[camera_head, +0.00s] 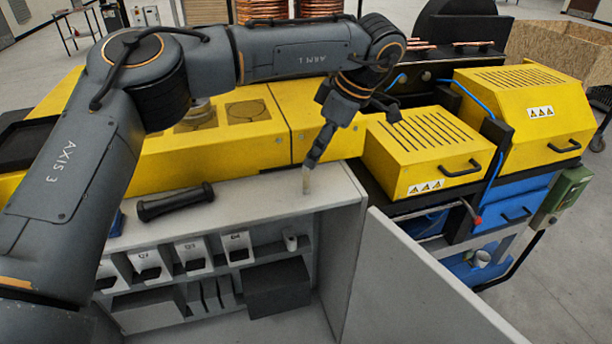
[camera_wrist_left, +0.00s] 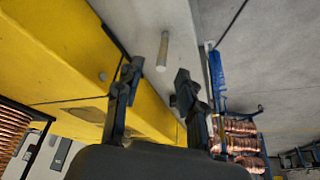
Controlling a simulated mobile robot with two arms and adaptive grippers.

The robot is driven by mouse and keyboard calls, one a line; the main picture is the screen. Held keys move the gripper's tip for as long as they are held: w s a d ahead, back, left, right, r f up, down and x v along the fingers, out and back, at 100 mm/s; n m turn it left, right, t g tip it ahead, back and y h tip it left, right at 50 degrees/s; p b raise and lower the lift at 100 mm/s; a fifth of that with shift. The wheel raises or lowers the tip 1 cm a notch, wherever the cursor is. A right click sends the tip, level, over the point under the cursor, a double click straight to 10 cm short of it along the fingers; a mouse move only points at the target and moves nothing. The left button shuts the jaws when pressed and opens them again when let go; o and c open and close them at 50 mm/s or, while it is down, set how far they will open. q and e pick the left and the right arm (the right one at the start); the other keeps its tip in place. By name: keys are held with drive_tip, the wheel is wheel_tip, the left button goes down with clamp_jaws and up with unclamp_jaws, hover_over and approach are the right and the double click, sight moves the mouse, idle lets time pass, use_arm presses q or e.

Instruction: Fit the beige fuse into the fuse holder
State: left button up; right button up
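The beige fuse (camera_head: 306,180), a small slim cylinder, stands on the light grey top of the open cabinet (camera_head: 255,197), near its right end. It also shows in the left wrist view (camera_wrist_left: 163,50), just beyond my fingertips and roughly between them. My left gripper (camera_head: 316,160) is above and close to the fuse. In the left wrist view its two fingers (camera_wrist_left: 158,76) are apart with nothing between them. I cannot tell for sure which part is the fuse holder; several white labelled units (camera_head: 190,254) sit in a row inside the cabinet. My right gripper is not in view.
A black handle-shaped object (camera_head: 175,202) lies on the cabinet top, left of the fuse. The cabinet door (camera_head: 415,290) stands open at the right. A yellow machine (camera_head: 220,145) runs behind, with a vented yellow box (camera_head: 420,150) beside it. A small light cylinder (camera_head: 290,240) is inside the cabinet.

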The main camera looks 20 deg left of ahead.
sight(306, 179)
use_arm(q)
drive_tip(key=shift+s+a+f+p, duration=0.2)
drive_tip(key=shift+a+f+p, duration=0.55)
drive_tip(key=shift+f+p, duration=0.15)
drive_tip(key=x, duration=0.3)
drive_tip(key=shift+w, duration=0.1)
drive_tip(key=shift+d, duration=0.1)
clamp_jaws()
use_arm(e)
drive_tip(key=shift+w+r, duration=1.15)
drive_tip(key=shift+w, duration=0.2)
